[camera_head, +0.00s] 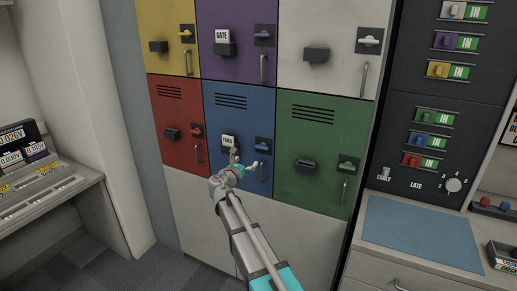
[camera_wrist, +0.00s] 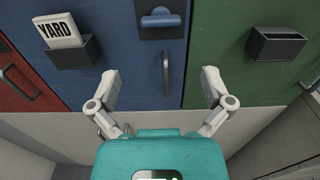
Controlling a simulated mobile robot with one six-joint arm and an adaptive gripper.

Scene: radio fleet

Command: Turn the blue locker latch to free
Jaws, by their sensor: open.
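The blue locker door (camera_head: 235,110) is in the middle of the lower row, shut. Its latch (camera_head: 263,145) is a small lever on a dark plate at the door's right. In the wrist view the blue latch lever (camera_wrist: 161,20) lies roughly level at the top. My gripper (camera_head: 240,163) is in front of the lower part of the blue door, just below and left of the latch. In the wrist view my gripper (camera_wrist: 160,80) is open and empty, its fingers either side of the door's bar handle (camera_wrist: 165,75) in the picture. The latch is apart from the fingers.
A YARD card (camera_wrist: 58,32) stands in a dark holder on the blue door. Red (camera_head: 180,120) and green (camera_head: 318,125) lockers flank it, with yellow, purple and white ones above. A counter with a blue mat (camera_head: 420,232) stands at right. A desk (camera_head: 50,200) is at left.

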